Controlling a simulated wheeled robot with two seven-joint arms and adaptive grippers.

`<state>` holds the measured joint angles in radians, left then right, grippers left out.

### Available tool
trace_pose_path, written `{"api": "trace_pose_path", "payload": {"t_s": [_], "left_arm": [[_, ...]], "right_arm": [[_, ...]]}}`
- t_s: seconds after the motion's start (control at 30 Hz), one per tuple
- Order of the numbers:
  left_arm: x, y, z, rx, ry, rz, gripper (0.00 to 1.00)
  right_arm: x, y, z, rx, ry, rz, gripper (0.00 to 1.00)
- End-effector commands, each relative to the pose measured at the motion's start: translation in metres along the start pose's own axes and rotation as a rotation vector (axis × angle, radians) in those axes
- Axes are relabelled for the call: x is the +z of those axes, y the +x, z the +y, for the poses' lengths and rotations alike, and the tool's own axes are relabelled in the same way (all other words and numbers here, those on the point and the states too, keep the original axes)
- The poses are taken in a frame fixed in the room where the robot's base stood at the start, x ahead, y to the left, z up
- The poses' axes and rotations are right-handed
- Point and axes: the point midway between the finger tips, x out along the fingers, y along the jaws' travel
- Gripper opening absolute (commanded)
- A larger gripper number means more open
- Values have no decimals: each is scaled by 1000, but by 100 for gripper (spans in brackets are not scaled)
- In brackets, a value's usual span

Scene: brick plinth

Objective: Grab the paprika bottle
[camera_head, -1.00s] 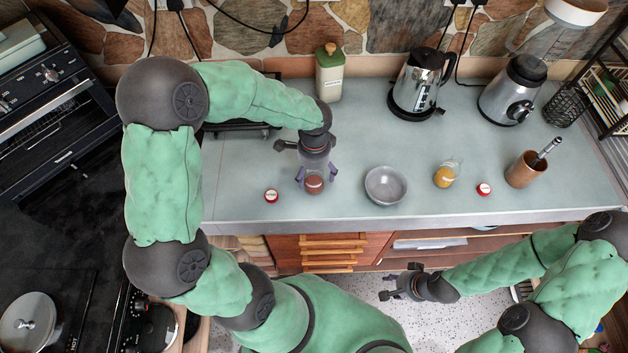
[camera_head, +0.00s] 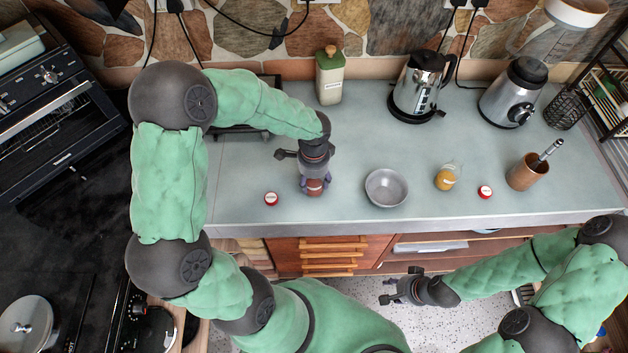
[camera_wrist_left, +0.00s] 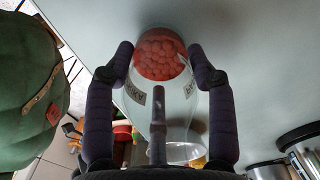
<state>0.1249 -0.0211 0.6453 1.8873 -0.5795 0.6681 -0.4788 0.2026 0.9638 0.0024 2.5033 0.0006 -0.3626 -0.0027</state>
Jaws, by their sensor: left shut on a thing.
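The paprika bottle (camera_head: 314,187) is a clear jar with reddish contents on the grey counter, left of the metal bowl. My left gripper (camera_head: 314,181) is over it from above, with its fingers shut on the bottle's sides.
A metal bowl (camera_head: 386,188) stands right of the bottle. A jar with yellow contents (camera_head: 447,177), a red-and-white lid (camera_head: 485,192) and a brown cup (camera_head: 522,172) stand further right. Another red-and-white lid (camera_head: 271,199) lies left of the bottle.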

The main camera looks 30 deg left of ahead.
Motion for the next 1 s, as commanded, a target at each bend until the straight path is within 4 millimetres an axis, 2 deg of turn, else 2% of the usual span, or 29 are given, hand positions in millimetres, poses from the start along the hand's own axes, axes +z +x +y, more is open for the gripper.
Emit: {"api": "trace_pose_path", "payload": {"t_s": [0.27, 0.57, 1.0], "left_arm": [[0, -7, 0, 0, 0, -1, 20], [0, -30, -1, -2, -1, 1, 20], [-4, -70, 32, -2, 2, 1, 20]], "right_arm": [[0, -2, -1, 0, 0, 0, 40], [0, -7, -2, 0, 0, 0, 40], [1, -15, -6, 0, 0, 0, 40]]}}
